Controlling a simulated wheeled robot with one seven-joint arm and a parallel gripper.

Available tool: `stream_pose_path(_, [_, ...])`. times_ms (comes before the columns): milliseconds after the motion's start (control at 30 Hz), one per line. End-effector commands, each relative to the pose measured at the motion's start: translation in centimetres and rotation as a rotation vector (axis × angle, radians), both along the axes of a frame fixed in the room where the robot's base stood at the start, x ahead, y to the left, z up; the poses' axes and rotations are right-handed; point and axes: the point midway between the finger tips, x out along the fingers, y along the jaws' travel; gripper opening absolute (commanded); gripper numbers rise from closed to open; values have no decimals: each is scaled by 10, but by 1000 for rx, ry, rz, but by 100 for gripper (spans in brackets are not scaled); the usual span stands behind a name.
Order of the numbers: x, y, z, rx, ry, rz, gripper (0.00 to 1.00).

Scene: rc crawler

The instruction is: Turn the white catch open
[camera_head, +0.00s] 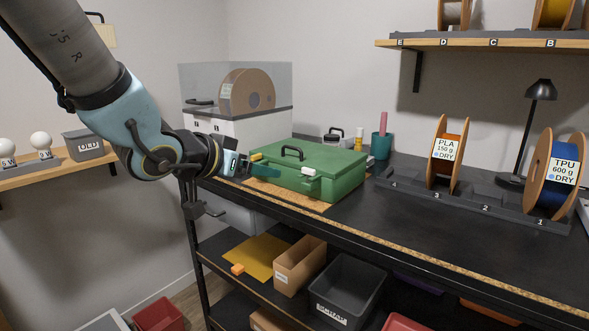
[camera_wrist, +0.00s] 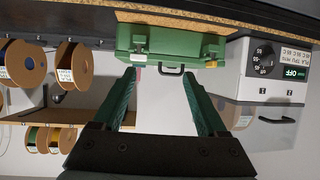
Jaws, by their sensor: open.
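A green case (camera_head: 325,178) with a black handle lies closed on the bench. Its white catch (camera_head: 308,171) is on the front face, toward the right. In the wrist view the picture is upside down, with the case (camera_wrist: 172,42) at the top and the white catch (camera_wrist: 140,43) at its left. A yellow catch (camera_head: 257,156) is at the other end of the front; it also shows in the wrist view (camera_wrist: 212,63). My gripper (camera_head: 270,172) is open and empty in front of the case, left of the white catch. Its green fingers (camera_wrist: 158,75) are spread wide.
A filament dryer (camera_head: 235,125) stands behind the case at left. A teal cup (camera_head: 381,146) and a rack with spools (camera_head: 445,155) stand to the right. A cork-coloured mat (camera_head: 310,198) lies under the case. Bins (camera_head: 346,300) fill the shelf below. The bench front right of the case is clear.

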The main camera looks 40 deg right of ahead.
Motion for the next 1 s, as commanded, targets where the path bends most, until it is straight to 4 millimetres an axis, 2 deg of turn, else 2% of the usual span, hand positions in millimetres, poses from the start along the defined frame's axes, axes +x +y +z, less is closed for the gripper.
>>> stream_pose_path(33, [-13, -10, 4, -21, -5, -43, 75])
stream_pose_path(100, [-23, -17, 9, -43, -6, -79, 75])
stream_pose_path(233, [-30, -24, 11, -58, -8, -106, 75])
stream_pose_path(367, [-28, -31, 7, -55, -7, -105, 75])
stream_pose_path(800, [-12, -89, -17, -53, -10, -105, 75])
stream_pose_path(1000, [-7, -108, -26, -54, -9, -103, 75])
